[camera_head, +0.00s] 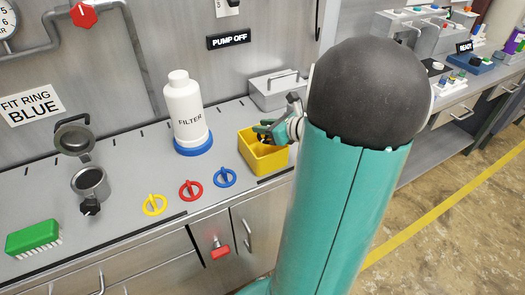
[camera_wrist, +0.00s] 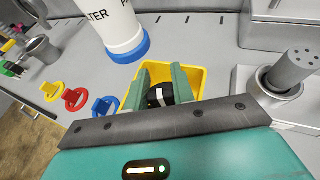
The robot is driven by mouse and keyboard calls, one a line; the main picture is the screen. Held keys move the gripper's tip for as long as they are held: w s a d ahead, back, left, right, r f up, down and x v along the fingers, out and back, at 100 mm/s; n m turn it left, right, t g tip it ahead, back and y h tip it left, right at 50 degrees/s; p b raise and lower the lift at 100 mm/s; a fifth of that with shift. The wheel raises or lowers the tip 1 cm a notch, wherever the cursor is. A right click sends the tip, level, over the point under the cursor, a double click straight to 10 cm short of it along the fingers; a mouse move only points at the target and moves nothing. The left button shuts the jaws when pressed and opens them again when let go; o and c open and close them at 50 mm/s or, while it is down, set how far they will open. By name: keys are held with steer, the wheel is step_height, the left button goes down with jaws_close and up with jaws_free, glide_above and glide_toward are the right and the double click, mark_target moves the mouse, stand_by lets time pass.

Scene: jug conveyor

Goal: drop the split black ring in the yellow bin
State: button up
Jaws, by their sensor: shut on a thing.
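My gripper (camera_wrist: 162,86) is over the yellow bin (camera_wrist: 196,74), its two green fingers shut on the black ring (camera_wrist: 157,97). The ring shows as a dark curved piece with a pale mark between the fingers; its split cannot be made out. In the head view my gripper (camera_head: 262,130) is at the top of the yellow bin (camera_head: 264,161), and my arm covers part of the bin's right side. I cannot tell how far the fingers reach below the rim. The ring is not clear in the head view.
A white filter bottle (camera_head: 186,112) stands on a blue ring (camera_head: 194,146) left of the bin. Blue (camera_head: 225,178), red (camera_head: 191,190) and yellow (camera_head: 154,205) rings with handles lie on the counter. A grey lidded box (camera_head: 276,92) stands behind. A grey cup (camera_wrist: 283,84) is right of the bin.

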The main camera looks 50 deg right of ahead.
steer(key=shift+f, duration=0.35)
steer(key=o, duration=1)
steer(key=shift+o, duration=0.2)
steer(key=v, duration=1.3)
steer(key=shift+s+r, duration=0.15)
steer(key=shift+s, duration=0.2)
